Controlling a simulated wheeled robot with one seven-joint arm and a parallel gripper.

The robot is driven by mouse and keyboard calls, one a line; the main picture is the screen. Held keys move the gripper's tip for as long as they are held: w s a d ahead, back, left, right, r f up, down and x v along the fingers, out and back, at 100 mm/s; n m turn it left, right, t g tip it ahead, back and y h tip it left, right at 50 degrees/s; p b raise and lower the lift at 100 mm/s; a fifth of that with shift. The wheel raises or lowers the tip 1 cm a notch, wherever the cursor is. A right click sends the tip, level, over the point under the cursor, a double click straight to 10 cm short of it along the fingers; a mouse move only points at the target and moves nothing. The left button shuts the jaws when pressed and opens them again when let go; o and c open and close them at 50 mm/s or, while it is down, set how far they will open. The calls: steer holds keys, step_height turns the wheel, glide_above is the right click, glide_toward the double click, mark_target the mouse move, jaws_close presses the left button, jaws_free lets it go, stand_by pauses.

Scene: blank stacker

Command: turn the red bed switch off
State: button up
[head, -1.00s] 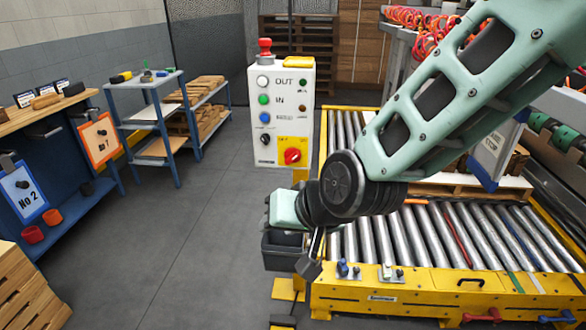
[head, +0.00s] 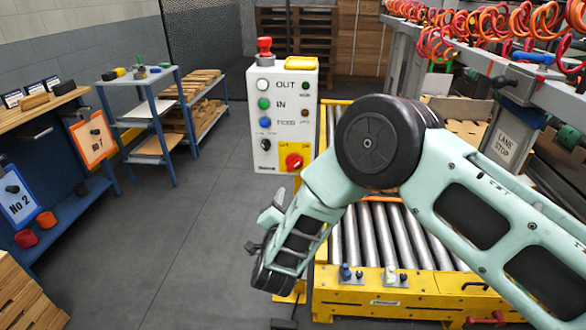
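A red rotary switch (head: 293,161) sits on a yellow plate low on the right of the white control box (head: 286,142). It is the most likely red bed switch, but I cannot read a label on the plate. Its handle looks slanted; I cannot tell whether that is on or off. My gripper (head: 262,230) hangs below and left of the control box, in front of it, at the end of my bent arm. It is apart from the switch. Small grey parts show at its end, but I cannot make out whether the fingers are open or shut.
A blue workbench (head: 60,150) stands left. Grey floor between is clear.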

mark_target(293, 167)
steer(key=w, duration=0.5)
steer(key=w+p, duration=0.1)
steer(key=w, duration=0.3)
steer(key=w+p, duration=0.1)
steer(key=w, duration=0.4)
steer(key=shift+w+d, duration=0.25)
steer(key=shift+w, duration=0.1)
jaws_close()
